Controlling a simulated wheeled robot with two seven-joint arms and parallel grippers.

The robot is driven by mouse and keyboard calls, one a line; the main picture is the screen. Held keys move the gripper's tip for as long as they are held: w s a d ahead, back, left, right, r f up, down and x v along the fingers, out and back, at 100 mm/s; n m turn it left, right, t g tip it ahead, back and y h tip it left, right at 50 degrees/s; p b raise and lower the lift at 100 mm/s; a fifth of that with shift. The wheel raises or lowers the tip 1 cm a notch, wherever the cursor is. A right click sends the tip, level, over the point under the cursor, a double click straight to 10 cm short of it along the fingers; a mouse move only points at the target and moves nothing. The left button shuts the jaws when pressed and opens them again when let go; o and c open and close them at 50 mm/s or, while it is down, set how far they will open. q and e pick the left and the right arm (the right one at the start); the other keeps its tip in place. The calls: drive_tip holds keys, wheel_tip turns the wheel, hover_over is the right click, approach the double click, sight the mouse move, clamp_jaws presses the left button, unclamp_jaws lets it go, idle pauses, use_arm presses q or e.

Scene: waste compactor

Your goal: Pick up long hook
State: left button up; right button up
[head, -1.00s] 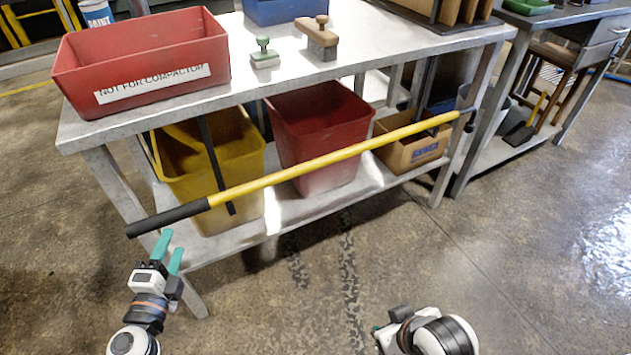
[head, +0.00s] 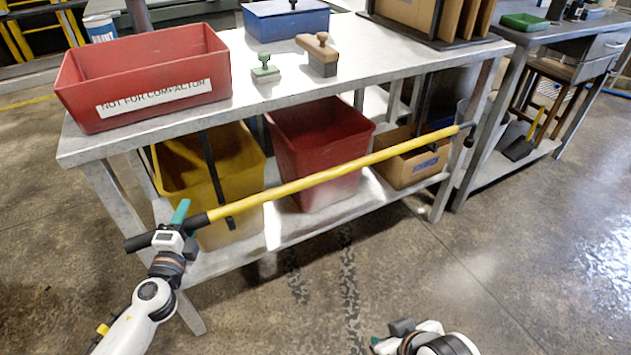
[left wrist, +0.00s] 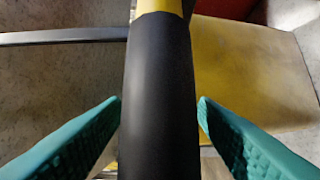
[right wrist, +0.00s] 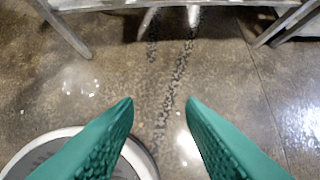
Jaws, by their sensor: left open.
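The long hook (head: 330,175) is a yellow pole with a black grip at its left end. It lies slanted across the front of the table, its far right end near the table's right leg. My left gripper (head: 180,222) is at the black grip. In the left wrist view the black grip (left wrist: 160,95) runs between the open teal fingers (left wrist: 160,115), with a gap visible on the right side. My right gripper (right wrist: 160,105) is open and empty above the floor; in the head view its fingers are hardly visible at the bottom.
The metal table (head: 270,108) carries a red bin (head: 150,95) labelled "NOT FOR COMPACTOR", a green-handled stamp (head: 265,72), a wooden-handled brush (head: 322,60) and a blue box (head: 285,22). Its lower shelf holds a yellow bin (head: 240,160), a red bin (head: 320,140) and a cardboard box (head: 410,165). Floor in front is clear.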

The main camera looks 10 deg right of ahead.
use_arm(q)
drive_tip(key=c, duration=1.1)
drive_tip(key=shift+c, duration=0.2)
drive_tip(key=shift+r, duration=0.15)
